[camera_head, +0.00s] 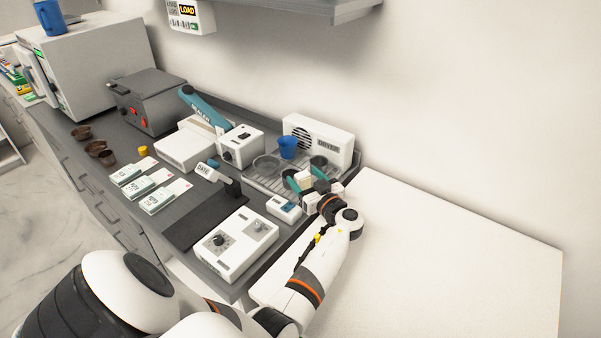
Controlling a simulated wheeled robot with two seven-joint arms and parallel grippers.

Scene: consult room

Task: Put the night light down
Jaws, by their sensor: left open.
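My left arm reaches up from the bottom of the head view to the right end of the dark counter. My left gripper (305,181) is open there, at the front of the wire rack. A small cream-white block (303,177), which may be the night light, shows between its green-tipped fingers. The gripper partly hides it, and I cannot tell whether a finger touches it or what it rests on. My right gripper is not in view.
A blue cup (288,146) and dark cups stand on the wire rack (262,182), before a white dryer box (325,142). A small white device (284,208) and a white control box (236,243) are left of my arm. The white tabletop (450,245) at right is clear.

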